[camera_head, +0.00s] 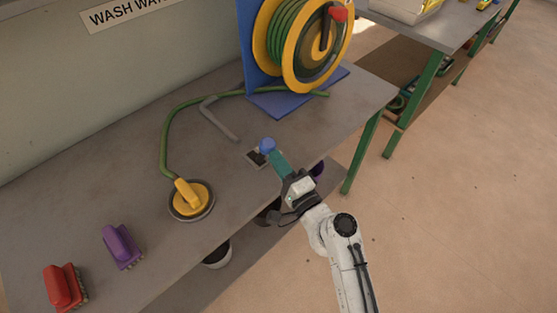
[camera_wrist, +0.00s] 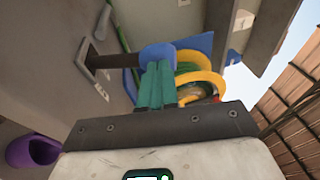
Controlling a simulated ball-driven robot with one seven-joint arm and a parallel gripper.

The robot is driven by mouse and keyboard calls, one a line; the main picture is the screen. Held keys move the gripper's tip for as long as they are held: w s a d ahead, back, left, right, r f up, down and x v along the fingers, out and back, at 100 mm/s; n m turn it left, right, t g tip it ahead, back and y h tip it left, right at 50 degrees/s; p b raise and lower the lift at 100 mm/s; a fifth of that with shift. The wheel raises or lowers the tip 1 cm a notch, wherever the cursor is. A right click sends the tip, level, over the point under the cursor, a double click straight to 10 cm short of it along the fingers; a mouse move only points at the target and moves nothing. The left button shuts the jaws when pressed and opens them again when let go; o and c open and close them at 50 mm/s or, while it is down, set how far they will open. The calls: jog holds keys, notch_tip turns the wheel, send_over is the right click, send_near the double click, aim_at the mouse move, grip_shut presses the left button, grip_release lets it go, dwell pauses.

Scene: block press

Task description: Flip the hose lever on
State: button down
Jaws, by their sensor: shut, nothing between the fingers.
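The lever has a blue knob (camera_head: 268,145) and rises from a dark base plate (camera_head: 254,158) set in the grey bench top. In the wrist view the knob (camera_wrist: 157,54) is at the end of a grey bar that leads left to the plate (camera_wrist: 95,66). My gripper (camera_head: 273,155) reaches in from the lower right with its teal fingers shut. The fingertips (camera_wrist: 156,70) are right at the knob and partly overlap it in the picture; I cannot tell whether they touch it. Nothing is held between them.
A yellow hose reel (camera_head: 262,45) on a blue stand is at the back of the bench (camera_head: 130,190). Its green hose (camera_head: 165,135) runs to a yellow handled fitting (camera_head: 190,198). Purple (camera_head: 121,246) and red (camera_head: 64,287) brushes lie at left. A second table (camera_head: 440,32) stands at upper right.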

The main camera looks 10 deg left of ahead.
aim_at(268, 147)
jog(key=shift+w+a+r+p, duration=0.25)
jog(key=shift+r+p, duration=0.35)
jog(key=shift+p, duration=0.45)
jog(key=shift+w+a+r+g+h+p, duration=0.3)
jog(key=shift+a+g+h+p, duration=0.2)
jog(key=shift+p, duration=0.55)
jog(key=shift+w+a+r+p, duration=0.35)
jog(key=shift+w+a+p, duration=0.25)
jog(key=shift+a+p, duration=0.1)
jog(key=s+a+b+x, duration=0.1)
jog(key=b+x, duration=0.1)
jog(key=x, duration=0.6)
jog(key=shift+a+r+b, duration=0.2)
jog(key=shift+r+b, duration=0.2)
